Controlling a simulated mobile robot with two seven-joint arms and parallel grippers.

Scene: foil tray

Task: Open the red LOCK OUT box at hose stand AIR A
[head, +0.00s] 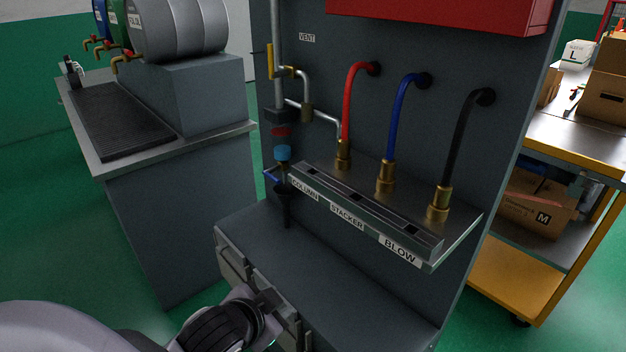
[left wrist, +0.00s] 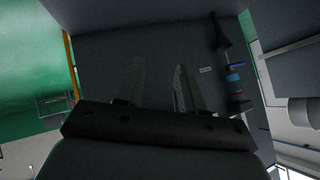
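A red box (head: 450,12) is fixed high on the grey panel of the hose stand (head: 440,65), cut off by the top edge of the head view. Only its lower part shows. No lettering, lid or latch can be seen on it. My left gripper (head: 268,305) is low at the bottom of the head view, in front of the stand's lower cabinet and far below the box. In the left wrist view its two fingers (left wrist: 158,88) stand apart with nothing between them, facing the grey panel. My right gripper is in neither view.
Red (head: 346,105), blue (head: 393,125) and black hoses (head: 457,145) rise from a shelf labelled COLUMN, STACKER and BLOW (head: 400,251). Pipes and a yellow-handled valve (head: 270,62) are left of them. A drum bench (head: 190,125) stands left, a yellow cart (head: 545,280) right.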

